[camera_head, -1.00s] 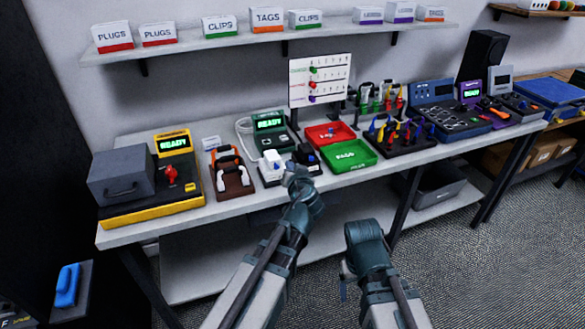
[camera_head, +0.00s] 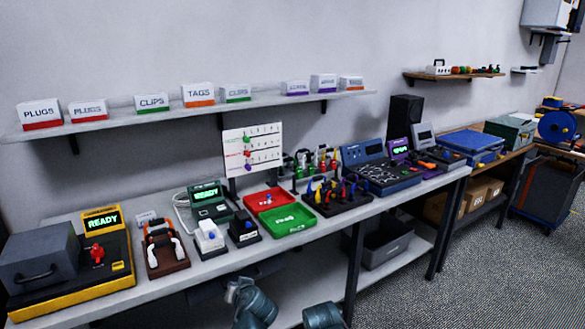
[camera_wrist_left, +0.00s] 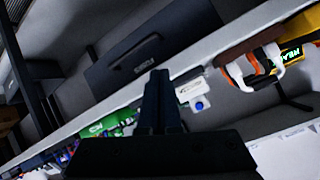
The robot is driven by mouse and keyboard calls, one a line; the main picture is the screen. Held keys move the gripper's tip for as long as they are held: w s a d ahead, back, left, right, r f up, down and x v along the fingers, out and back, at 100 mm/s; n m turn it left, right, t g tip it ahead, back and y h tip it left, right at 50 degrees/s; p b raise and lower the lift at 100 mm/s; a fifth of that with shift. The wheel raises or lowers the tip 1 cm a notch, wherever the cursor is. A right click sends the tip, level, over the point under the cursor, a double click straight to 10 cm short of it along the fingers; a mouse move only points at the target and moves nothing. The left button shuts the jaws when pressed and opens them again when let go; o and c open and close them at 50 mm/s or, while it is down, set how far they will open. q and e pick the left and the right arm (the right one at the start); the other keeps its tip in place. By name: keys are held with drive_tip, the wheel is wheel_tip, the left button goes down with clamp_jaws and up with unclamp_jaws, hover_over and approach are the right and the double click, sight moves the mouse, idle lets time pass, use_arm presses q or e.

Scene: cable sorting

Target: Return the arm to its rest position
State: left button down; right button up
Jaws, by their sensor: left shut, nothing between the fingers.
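My left gripper (camera_wrist_left: 158,85) shows in the left wrist view with its dark fingers together and nothing between them. It points over the bench edge, in front of a white block with a blue knob (camera_wrist_left: 195,95). In the head view, my left arm's teal wrist part (camera_head: 250,303) is low at the bottom edge, in front of the bench and below its top. Its fingertips are not clear there. Only the rounded top of my right arm (camera_head: 322,316) shows at the bottom edge; its gripper is out of view.
The bench (camera_head: 210,268) holds a yellow READY station (camera_head: 75,270), a red tray (camera_head: 268,199), a green tray (camera_head: 290,224) and a tool rack. A wall shelf (camera_head: 130,118) carries labelled boxes. A grey bin (camera_head: 385,243) sits under the bench. Carpet at the lower right is clear.

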use_arm(q)
drive_tip(key=s+d+f+m+g+h, duration=0.2)
drive_tip(key=s+d+f+g, duration=0.4)
drive_tip(key=s, duration=0.4)
drive_tip(key=s+d+f+m+g+h, duration=0.25)
drive_tip(key=s+d+f+g, duration=0.2)
drive_tip(key=s+d, duration=0.35)
wheel_tip(320, 180, up, 13)
drive_tip(key=s+a+p, duration=0.1)
drive_tip(key=p, duration=1.1)
drive_tip(key=shift+f+p, duration=0.15)
drive_tip(key=shift+p, duration=0.2)
